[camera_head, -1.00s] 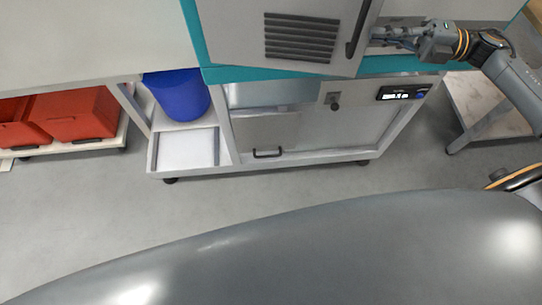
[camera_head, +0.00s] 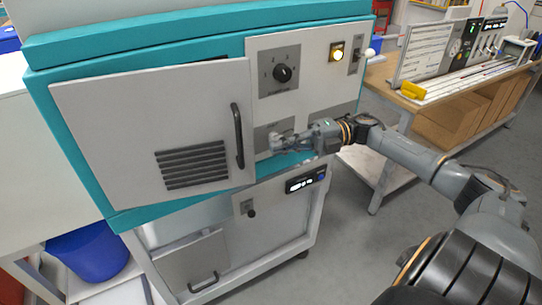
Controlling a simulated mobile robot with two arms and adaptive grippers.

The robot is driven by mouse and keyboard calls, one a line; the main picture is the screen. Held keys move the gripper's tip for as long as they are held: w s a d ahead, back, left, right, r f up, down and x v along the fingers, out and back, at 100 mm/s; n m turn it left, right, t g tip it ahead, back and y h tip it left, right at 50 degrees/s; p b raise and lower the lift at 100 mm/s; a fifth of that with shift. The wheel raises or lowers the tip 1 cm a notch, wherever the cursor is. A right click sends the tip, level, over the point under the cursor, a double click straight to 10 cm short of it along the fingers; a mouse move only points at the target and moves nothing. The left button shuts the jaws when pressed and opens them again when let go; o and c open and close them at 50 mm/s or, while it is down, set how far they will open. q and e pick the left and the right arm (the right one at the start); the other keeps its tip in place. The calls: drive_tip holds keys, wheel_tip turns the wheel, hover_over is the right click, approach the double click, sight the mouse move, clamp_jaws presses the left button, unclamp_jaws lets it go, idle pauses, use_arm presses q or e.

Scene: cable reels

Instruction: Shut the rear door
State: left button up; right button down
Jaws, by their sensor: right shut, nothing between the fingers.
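A light grey door (camera_head: 110,125) with a slotted vent (camera_head: 193,165) and a dark vertical handle (camera_head: 238,136) is on the front of the teal-framed machine (camera_head: 100,198). A dark gap shows at its top edge, and the door looks slightly ajar. Whether it is the rear door, I cannot tell. My right gripper (camera_head: 277,143) is shut and empty, just right of the handle, in front of the machine's control panel. I cannot tell whether it touches anything. My left gripper is out of view.
The panel has a dial (camera_head: 283,73) and a lit yellow lamp (camera_head: 337,52). Below is a cabinet with a lower door (camera_head: 192,262); a blue bin (camera_head: 88,252) stands at left. A workbench (camera_head: 380,95) is at the right, with open floor in front.

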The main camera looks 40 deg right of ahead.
drive_tip(key=d+b, duration=0.2)
drive_tip(key=d, duration=0.3)
drive_tip(key=s+a+f+m+t+h+p, duration=0.1)
drive_tip(key=s+a+f+m+t+p, duration=0.15)
drive_tip(key=a, duration=0.25)
drive_tip(key=s+a+f+m+t+h+p, duration=0.1)
drive_tip(key=a+f+m+t+p, duration=0.15)
drive_tip(key=a, duration=0.25)
drive_tip(key=s+d+r+m+t+h+p, duration=0.25)
drive_tip(key=s+r+m+t+h, duration=0.2)
drive_tip(key=s+r+h, duration=0.3)
use_arm(q)
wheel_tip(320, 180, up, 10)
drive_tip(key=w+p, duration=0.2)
drive_tip(key=p, duration=0.2)
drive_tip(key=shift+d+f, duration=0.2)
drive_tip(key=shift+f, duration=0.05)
use_arm(e)
drive_tip(key=w+d+x, duration=0.1)
drive_tip(key=d+x, duration=0.2)
drive_tip(key=x, duration=1)
drive_tip(key=shift+w+a+t, duration=0.2)
drive_tip(key=shift+w+t, duration=0.15)
drive_tip(key=shift+w, duration=0.2)
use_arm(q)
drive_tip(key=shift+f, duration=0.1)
use_arm(e)
drive_tip(key=shift+h, duration=0.25)
